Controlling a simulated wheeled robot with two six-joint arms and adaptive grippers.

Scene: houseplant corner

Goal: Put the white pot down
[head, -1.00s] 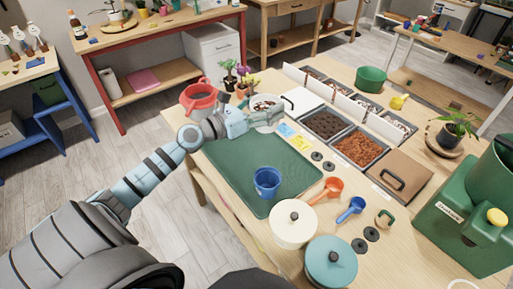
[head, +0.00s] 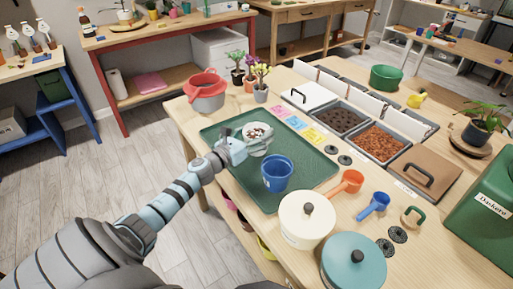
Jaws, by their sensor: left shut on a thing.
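The white pot (head: 257,133) has brown and pale bits inside and is upright over the back left part of the green mat (head: 310,165). My left gripper (head: 244,147) is shut on the pot's near left side. I cannot tell whether the pot's base touches the mat, as the gripper hides part of its lower side. A blue pot (head: 277,175) stands on the mat just in front of it, to the right. My right gripper is not in view.
A red-and-grey pot (head: 207,95) and several small plants (head: 260,90) stand behind the mat. A cream lidded pot (head: 305,222) and a teal lidded pot (head: 353,262) stand in front. Soil bins (head: 341,120) are at the right. The mat's right part is clear.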

